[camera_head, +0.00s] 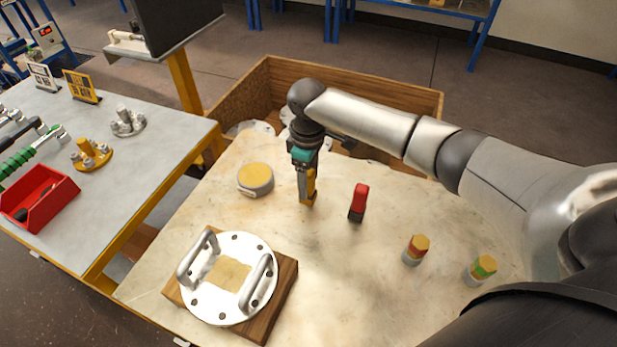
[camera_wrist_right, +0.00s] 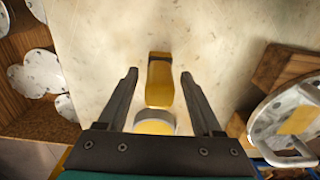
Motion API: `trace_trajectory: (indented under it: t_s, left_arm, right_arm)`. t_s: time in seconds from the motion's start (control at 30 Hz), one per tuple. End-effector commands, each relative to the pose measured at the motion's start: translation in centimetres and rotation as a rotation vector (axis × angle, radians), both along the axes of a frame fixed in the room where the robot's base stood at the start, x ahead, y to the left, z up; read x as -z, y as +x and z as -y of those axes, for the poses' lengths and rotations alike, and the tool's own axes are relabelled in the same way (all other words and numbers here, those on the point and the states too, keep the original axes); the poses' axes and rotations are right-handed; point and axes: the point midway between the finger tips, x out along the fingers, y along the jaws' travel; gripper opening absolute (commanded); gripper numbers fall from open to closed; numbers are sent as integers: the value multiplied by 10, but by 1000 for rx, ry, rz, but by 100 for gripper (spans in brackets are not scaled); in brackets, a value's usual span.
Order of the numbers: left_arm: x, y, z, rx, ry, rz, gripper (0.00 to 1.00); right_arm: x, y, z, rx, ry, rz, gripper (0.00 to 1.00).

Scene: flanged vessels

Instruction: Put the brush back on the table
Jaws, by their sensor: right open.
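A yellow piece with a darker end, which looks like the brush (camera_head: 309,190), stands on the pale table (camera_head: 330,275), partly hidden by my right gripper (camera_head: 305,196). In the right wrist view the brush (camera_wrist_right: 159,84) sits between the two fingers of my right gripper (camera_wrist_right: 159,75), with a gap on each side. The right gripper points down, is open and holds nothing. My left gripper is not in view.
A yellow-topped tin (camera_head: 256,178) stands left of the right gripper, and a red and black piece (camera_head: 358,203) right of it. A handled flange lid (camera_head: 248,252) lies on a wooden block in front. Two small stacked pieces (camera_head: 416,250) (camera_head: 481,270) stand at right. A wooden crate (camera_head: 410,102) is behind.

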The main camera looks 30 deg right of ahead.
Motion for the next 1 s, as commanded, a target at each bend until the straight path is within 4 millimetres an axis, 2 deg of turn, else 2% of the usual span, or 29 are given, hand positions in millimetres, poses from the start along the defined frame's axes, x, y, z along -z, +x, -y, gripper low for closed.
trace_trajectory:
  t_s: [0.17, 0.27, 0.7, 0.83, 1.0]
  left_arm:
    - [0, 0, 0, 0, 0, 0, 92]
    - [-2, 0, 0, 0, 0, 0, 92]
    - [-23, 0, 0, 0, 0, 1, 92]
    - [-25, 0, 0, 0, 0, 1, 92]
    - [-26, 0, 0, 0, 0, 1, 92]
  right_arm:
    - [-1, 0, 0, 0, 0, 1, 67]
    - [-10, 1, 0, 0, 1, 1, 67]
    - [-99, 1, 0, 0, 1, 4, 67]
    - [-115, 1, -1, 0, 1, 1, 67]
    - [-123, 1, -1, 1, 1, 1, 67]
